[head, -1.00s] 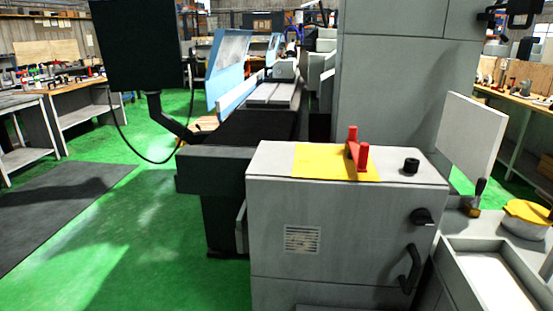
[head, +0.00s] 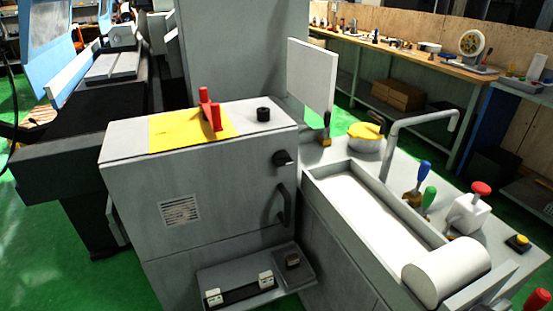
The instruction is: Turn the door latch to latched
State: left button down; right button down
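The grey cabinet (head: 240,200) stands in the middle of the head view. A black latch knob (head: 283,158) sits at the upper right of the door front. A black bow handle (head: 284,204) is below the latch. The knob's pointed part appears to face right, but whether it stands latched I cannot tell. Neither of my grippers shows in the view.
A red handle (head: 210,110) on a yellow plate (head: 168,133) and a black knob (head: 263,114) are on the cabinet top. A grey shelf (head: 240,265) juts out below the door. A trough (head: 312,180) with a faucet (head: 390,150) stands right. Green floor is clear at left.

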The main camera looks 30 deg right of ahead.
aim_at(281, 158)
jog(key=i, duration=0.15)
jog(key=i+j+z, duration=0.1)
jog(key=i+z, duration=0.25)
jog(key=i+j+z, duration=0.2)
jog(key=z, duration=0.15)
jog(key=i, duration=0.05)
